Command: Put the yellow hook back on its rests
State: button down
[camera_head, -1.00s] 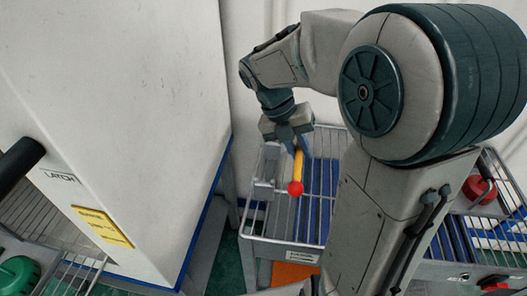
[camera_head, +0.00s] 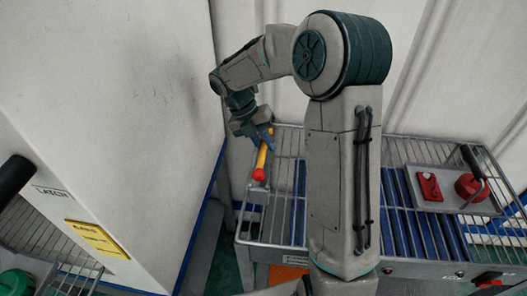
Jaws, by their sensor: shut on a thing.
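The yellow hook (camera_head: 262,157) shows as a short yellow bar with a red rounded end (camera_head: 258,174) pointing toward the camera. My gripper (camera_head: 263,139) is shut on its far part, and the fingers cover that part. The hook is over the left side of a wire-rack table (camera_head: 279,230). Grey blocks (camera_head: 257,194), which look like the rests, stand on the rack just below the red end in the picture. I cannot tell whether the hook touches them.
A grey tray (camera_head: 410,180) with a red block (camera_head: 429,186) and a round red part (camera_head: 469,187) lies on the rack at the right. A tall white cabinet (camera_head: 110,120) stands close on the left. My arm hides the rack's middle.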

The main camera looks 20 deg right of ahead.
jog(key=shift+w+f, duration=0.15)
jog(key=shift+f, duration=1.9)
jog(key=shift+f, duration=0.6)
jog(key=c, duration=1.4)
grip_release()
jog(key=shift+r, duration=0.1)
